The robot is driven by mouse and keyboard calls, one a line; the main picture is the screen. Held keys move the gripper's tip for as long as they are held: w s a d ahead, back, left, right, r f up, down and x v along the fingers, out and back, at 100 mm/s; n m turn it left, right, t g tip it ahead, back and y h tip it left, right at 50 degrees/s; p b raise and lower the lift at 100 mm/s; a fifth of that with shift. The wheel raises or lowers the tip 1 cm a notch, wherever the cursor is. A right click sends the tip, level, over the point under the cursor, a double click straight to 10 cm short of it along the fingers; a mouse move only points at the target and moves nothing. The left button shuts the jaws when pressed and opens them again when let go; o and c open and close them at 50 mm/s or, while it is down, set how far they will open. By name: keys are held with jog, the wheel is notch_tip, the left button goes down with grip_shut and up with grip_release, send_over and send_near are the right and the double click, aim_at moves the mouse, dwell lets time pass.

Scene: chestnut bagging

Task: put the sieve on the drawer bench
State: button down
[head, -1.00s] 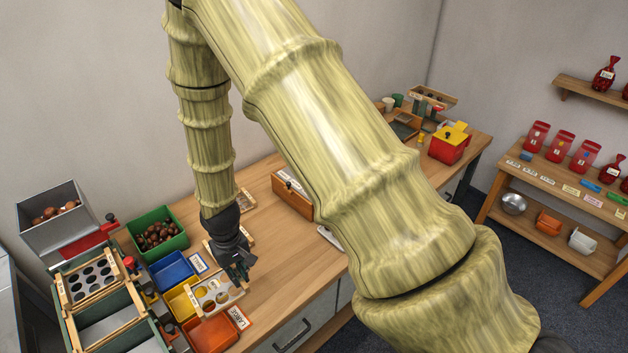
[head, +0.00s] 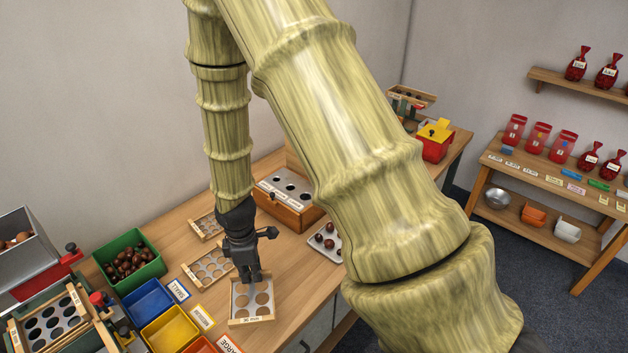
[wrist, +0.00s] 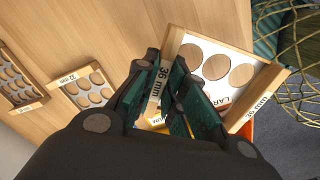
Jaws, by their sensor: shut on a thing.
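My gripper (head: 250,278) is shut on the back rim of a sieve (head: 252,321), a light wooden frame around a pale plate with round holes. In the wrist view, the fingers (wrist: 172,78) grip the rim labelled 36 mm, and the sieve (wrist: 272,82) extends to the right. The sieve looks roughly level over a clear part of the wooden bench (head: 290,268), which has grey drawer fronts below. I cannot tell whether the sieve touches the top. The fingers hide part of its back rim.
Two other sieves (head: 207,268) (head: 205,226) lie behind and left. A wooden box (head: 290,216) stands behind; a tray of chestnuts (head: 326,240) is to the right. Green (head: 130,262), blue (head: 148,301) and yellow (head: 170,332) bins stand left. The bench's front edge is close.

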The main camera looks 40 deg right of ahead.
aim_at(270, 272)
jog(key=s+d+n+b, duration=0.1)
jog(key=s+d+f+n, duration=0.1)
jog(key=n, duration=0.1)
jog(key=s+d+f+n+b, duration=0.1)
jog(key=n, duration=0.1)
jog(key=shift+d+b, duration=0.3)
jog(key=s+d+n, duration=0.1)
jog(key=n, duration=0.1)
jog(key=shift+s+f+n+b, duration=0.1)
jog(key=shift+s+n+b, duration=0.05)
jog(key=shift+n+b, duration=0.2)
jog(key=shift+d, duration=0.15)
jog(key=w+d+p, duration=0.1)
jog(key=w, duration=0.4)
jog(key=w+d+f+p, duration=0.1)
jog(key=w+d, duration=0.1)
jog(key=w, duration=0.3)
jog(key=w+d+p, duration=0.1)
jog(key=w+d, duration=0.1)
jog(key=w, duration=0.3)
jog(key=shift+f, duration=0.25)
jog(key=shift+w+a+f+p, duration=0.1)
jog(key=shift+f+p, duration=0.45)
jog(key=shift+f, duration=1.2)
jog(key=c, duration=1.5)
grip_release()
